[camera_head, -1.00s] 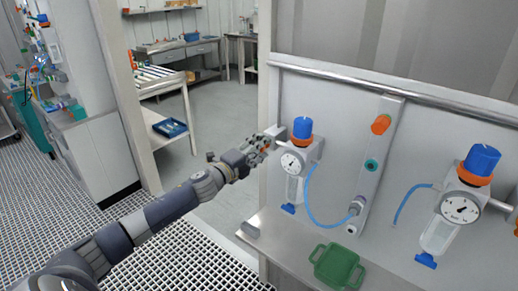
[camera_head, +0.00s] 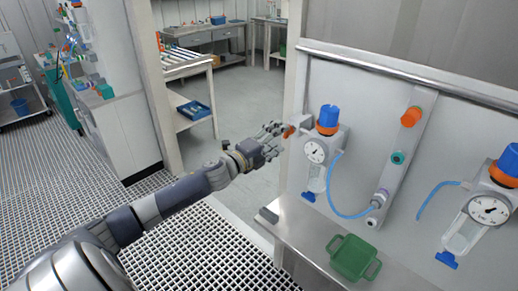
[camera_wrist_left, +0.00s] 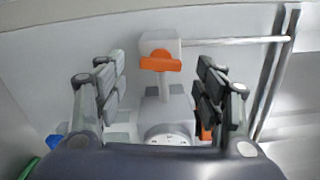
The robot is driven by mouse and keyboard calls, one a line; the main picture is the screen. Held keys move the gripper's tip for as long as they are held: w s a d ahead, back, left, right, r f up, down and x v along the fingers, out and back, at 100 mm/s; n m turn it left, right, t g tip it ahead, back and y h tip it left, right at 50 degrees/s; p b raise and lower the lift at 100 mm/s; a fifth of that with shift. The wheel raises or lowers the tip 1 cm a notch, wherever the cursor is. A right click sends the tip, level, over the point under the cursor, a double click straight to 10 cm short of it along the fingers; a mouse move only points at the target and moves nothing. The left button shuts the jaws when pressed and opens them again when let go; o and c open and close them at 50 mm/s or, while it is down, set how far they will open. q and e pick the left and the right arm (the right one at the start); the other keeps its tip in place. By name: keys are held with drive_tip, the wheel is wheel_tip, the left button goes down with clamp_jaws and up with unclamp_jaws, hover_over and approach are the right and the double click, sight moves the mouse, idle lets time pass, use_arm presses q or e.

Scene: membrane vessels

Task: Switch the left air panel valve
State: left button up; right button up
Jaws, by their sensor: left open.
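The left air panel valve has an orange handle (camera_head: 289,131) on a grey block at the left edge of the panel, beside the left regulator with its blue knob (camera_head: 328,117) and round gauge (camera_head: 315,152). My left gripper (camera_head: 275,134) is open and empty, just left of the handle. In the left wrist view, the orange handle (camera_wrist_left: 160,63) lies crosswise between the spread fingers of my gripper (camera_wrist_left: 161,76), with clear gaps on both sides. The exact depth between fingertips and handle is hard to tell. My right gripper is not in view.
A second regulator (camera_head: 487,210) hangs at the right. An orange knob (camera_head: 411,117) and a teal fitting (camera_head: 398,157) sit on the slanted bar between. A green tray (camera_head: 353,257) stands on the metal shelf (camera_head: 300,225) below. The doorway floor behind my gripper is clear.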

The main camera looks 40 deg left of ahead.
use_arm(q)
drive_tip(key=s, duration=0.8)
drive_tip(key=shift+s+a, duration=0.35)
drive_tip(key=shift+s, duration=0.05)
